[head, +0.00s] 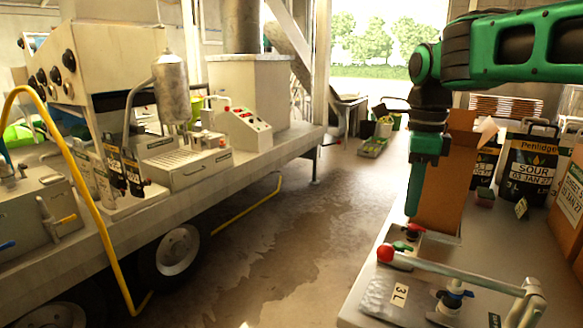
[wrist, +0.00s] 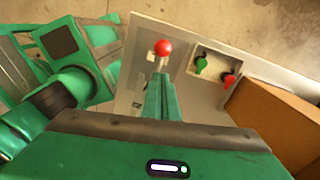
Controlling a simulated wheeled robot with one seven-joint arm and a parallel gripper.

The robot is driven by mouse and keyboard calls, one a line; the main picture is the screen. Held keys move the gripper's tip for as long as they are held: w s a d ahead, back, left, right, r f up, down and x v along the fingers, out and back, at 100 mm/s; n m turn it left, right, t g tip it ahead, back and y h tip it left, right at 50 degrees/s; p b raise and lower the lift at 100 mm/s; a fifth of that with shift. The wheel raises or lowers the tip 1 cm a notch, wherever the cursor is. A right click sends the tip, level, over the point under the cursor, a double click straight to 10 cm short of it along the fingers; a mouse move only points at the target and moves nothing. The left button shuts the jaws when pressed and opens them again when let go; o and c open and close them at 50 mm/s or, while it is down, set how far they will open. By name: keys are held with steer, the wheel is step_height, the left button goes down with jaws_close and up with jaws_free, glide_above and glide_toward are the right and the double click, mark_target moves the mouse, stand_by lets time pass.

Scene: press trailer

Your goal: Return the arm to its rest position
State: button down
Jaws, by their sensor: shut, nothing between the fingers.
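My gripper (head: 411,208) hangs pointing down from my green arm at the right of the head view, its fingers together and empty. The fingertips are in front of an open cardboard box (head: 440,200) and above a bench (head: 372,290). In the wrist view my gripper (wrist: 163,80) shows as narrow green fingers closed together. The red ball (wrist: 163,47) of a lever shows just beyond the fingertips there; I cannot tell the exact gap. In the head view the lever's red ball (head: 385,253) is below and left of the fingertips.
A small panel with a green knob (wrist: 201,64) and a red knob (wrist: 229,80) sits beside the lever. Black labelled containers (head: 528,165) stand at the right. A trailer deck (head: 190,180) with machines and a yellow hose (head: 95,190) fills the left. The floor between is open.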

steer(key=s+d+f+n, duration=0.5)
steer(key=s, duration=0.2)
steer(key=s+d+f+n, duration=0.4)
steer(key=s+f+n, duration=0.2)
steer(key=s, duration=0.2)
steer(key=s+d+f+n, duration=0.5)
steer(key=s, duration=0.2)
steer(key=shift+s+d+f+n, duration=0.15)
steer(key=shift+s+d+n, duration=0.15)
steer(key=shift+s, duration=0.1)
steer(key=shift+w+f, duration=0.35)
steer(key=shift+w, duration=0.35)
steer(key=shift+s+r, duration=0.1)
